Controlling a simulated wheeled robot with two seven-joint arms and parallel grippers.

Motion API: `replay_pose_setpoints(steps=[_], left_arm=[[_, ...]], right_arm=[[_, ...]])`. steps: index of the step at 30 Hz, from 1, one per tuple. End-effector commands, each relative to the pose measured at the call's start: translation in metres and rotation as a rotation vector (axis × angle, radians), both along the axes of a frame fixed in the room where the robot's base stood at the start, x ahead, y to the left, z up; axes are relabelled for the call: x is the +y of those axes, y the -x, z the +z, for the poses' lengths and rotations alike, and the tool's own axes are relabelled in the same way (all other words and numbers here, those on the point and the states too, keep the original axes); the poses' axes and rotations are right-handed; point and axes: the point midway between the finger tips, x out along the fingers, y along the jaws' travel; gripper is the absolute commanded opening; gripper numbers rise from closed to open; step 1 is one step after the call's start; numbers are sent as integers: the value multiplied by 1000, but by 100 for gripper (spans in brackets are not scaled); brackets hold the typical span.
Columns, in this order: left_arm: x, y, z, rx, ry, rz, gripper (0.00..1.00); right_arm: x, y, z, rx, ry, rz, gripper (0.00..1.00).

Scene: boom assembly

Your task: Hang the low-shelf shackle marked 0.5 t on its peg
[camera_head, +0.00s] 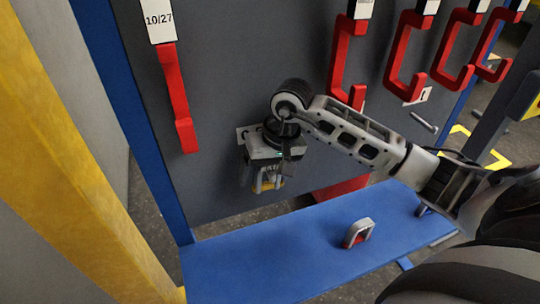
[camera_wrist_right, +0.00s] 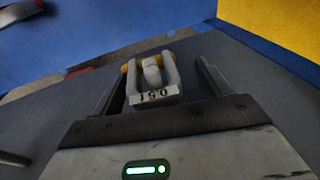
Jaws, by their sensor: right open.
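A grey shackle with a yellow pin (camera_wrist_right: 152,78) sits between the fingers of my right gripper (camera_wrist_right: 158,70) in the right wrist view. Its marking appears upside down and looks like 0.5 t. My right gripper (camera_head: 267,177) is open around it, with a finger on each side and gaps visible. In the head view the shackle (camera_head: 268,185) shows only partly below the gripper, close to the grey board. A pale label plate (camera_head: 241,134) shows beside the gripper. The peg there is hidden, so I cannot tell whether the shackle hangs on it. My left gripper is out of view.
A bare peg (camera_head: 424,122) sticks out at the right. Red hooks (camera_head: 180,100) line the grey board (camera_head: 250,60) above. A yellow post (camera_head: 65,160) stands at the left.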

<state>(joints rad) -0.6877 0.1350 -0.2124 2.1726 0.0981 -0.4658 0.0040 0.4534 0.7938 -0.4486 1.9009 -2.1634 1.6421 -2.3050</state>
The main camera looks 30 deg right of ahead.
Motion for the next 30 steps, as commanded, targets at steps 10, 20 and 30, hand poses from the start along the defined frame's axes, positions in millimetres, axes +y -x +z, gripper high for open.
replay_pose_setpoints(steps=[10,20,30], left_arm=[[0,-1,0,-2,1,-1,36],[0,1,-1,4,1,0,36],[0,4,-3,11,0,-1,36]], right_arm=[[-12,11,68,-12,2,0,78],[-23,25,135,-9,0,-1,78],[-25,29,154,-7,-1,0,78]])
